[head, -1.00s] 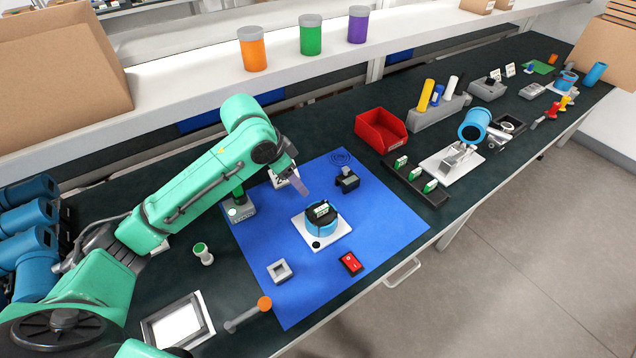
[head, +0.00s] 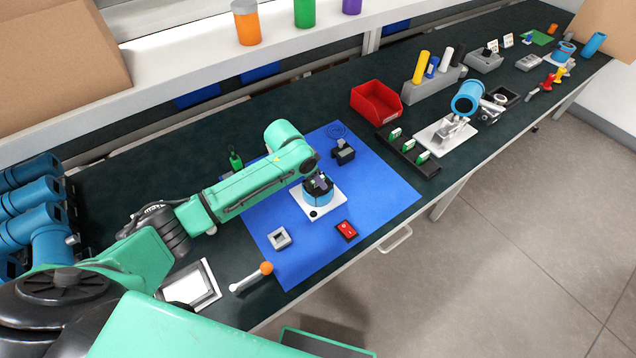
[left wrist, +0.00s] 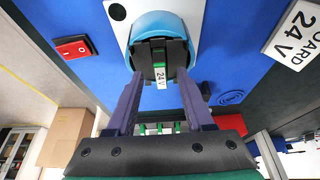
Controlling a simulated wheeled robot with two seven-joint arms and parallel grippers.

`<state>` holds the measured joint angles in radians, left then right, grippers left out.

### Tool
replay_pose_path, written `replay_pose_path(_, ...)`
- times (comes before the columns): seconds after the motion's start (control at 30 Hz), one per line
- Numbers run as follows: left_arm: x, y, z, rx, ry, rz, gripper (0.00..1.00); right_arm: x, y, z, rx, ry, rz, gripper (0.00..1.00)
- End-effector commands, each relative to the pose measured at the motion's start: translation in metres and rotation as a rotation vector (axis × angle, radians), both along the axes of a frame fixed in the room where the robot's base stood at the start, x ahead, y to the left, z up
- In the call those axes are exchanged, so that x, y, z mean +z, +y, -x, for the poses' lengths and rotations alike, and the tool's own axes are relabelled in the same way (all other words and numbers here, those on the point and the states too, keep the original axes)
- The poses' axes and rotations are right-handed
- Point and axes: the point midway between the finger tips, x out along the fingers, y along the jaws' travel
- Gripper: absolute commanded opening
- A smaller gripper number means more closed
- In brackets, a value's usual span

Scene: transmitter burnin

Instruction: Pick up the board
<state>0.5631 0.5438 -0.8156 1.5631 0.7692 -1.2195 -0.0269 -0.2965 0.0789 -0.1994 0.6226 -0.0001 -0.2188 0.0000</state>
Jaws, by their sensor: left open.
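The housing sits on a white plate (head: 311,208) on the blue mat. My left gripper (left wrist: 160,80) is open, with one finger on each side of the board and pointing at the housing. The fingers look apart from the board, though the exact gap is hard to tell. In the head view my left gripper (head: 318,183) is over the housing and mostly hides the board. My right gripper is not in view.
On the blue mat (head: 370,195) are a red switch (head: 346,230), a grey square frame (head: 279,238) and a dark clamp-like block (head: 343,152). A black rack (head: 407,152) with green boards and a red bin (head: 377,102) stand to the right.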

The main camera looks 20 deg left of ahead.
Motion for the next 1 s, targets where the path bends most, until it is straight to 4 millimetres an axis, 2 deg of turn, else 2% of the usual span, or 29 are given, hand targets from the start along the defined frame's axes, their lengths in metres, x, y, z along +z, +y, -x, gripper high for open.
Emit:
replay_pose_path(0.03,0.000,0.000,0.000,0.000,0.000,0.000,0.53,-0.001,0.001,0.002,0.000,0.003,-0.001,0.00)
replay_pose_path(0.07,0.000,0.000,0.000,0.000,0.000,0.000,0.45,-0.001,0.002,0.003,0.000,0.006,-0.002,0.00)
replay_pose_path(0.1,0.000,0.000,0.000,0.001,0.000,0.000,0.30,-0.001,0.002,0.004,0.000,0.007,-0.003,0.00)
replay_pose_path(0.17,0.000,0.000,0.000,0.001,0.000,0.000,0.07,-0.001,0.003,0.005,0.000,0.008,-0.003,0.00)
replay_pose_path(0.2,0.000,0.000,0.000,0.001,0.001,0.000,0.00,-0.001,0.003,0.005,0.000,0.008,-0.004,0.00)
replay_pose_path(0.53,0.001,0.000,0.000,0.001,0.000,0.000,0.00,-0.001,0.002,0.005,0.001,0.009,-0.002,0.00)
replay_pose_path(0.67,0.011,0.000,-0.001,0.000,-0.002,0.001,0.00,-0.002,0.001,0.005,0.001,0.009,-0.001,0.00)
replay_pose_path(0.83,0.045,0.000,-0.001,0.000,-0.005,0.001,0.00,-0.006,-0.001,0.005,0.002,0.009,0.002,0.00)
replay_pose_path(1.0,0.108,0.000,-0.002,-0.001,-0.009,0.001,0.00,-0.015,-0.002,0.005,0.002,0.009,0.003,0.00)
